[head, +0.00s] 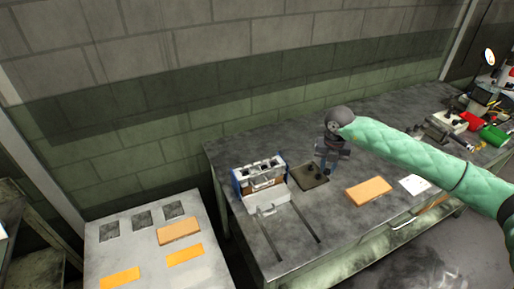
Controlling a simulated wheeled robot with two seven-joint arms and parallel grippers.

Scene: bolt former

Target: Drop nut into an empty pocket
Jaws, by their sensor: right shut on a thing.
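My right gripper (328,166) is low over the grey workbench (290,226), just right of a dark plate (314,181) with small dark pieces on it. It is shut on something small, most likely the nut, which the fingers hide. The blue-and-white former (262,179) stands left of the plate, with a row of dark openings along its top. Whether any of these pockets holds a nut is too small to tell. My left gripper is out of view.
A pale table (208,268) at lower left has square dark recesses (142,218) and orange pads. An orange block (369,189) and white card (414,185) lie on the bench's right part. Red and green items (494,135) crowd its far right end.

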